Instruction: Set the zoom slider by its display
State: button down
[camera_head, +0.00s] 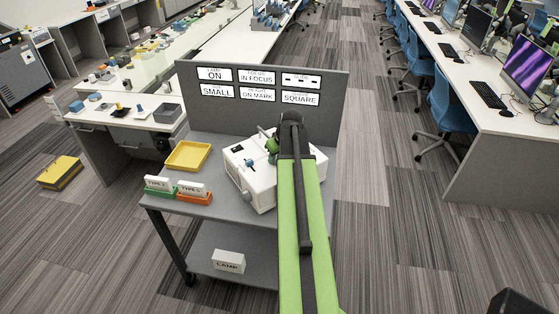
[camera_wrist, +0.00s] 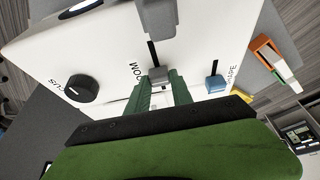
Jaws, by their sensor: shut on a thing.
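The white box (camera_head: 250,185) stands on the grey cart, partly hidden by my arm. In the wrist view its top (camera_wrist: 110,45) carries a slot marked ZOOM with a small grey slider knob (camera_wrist: 158,73) at the slot's near end. My gripper (camera_wrist: 160,88) has its green fingers on either side of that knob, shut on it. In the head view my gripper (camera_head: 271,146) is over the box's top. The grey board's displays include one reading SMALL (camera_head: 217,91); its small heading is too faint to read.
A black knob (camera_wrist: 82,89) and a blue slider knob (camera_wrist: 215,84) marked SHAPE flank the zoom slot. A grey block (camera_wrist: 157,18) rises beyond it. A yellow tray (camera_head: 188,156), green holder (camera_head: 159,190) and orange holder (camera_head: 194,198) stand left of the box.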

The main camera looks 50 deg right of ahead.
jog(key=shift+w, duration=0.35)
jog(key=shift+s, duration=0.1)
jog(key=c, duration=1.1)
grip_release()
jog(key=p+v, duration=1.6)
jog(key=v, duration=0.1)
jog(key=shift+s+r, duration=0.1)
jog(key=shift+s, duration=0.1)
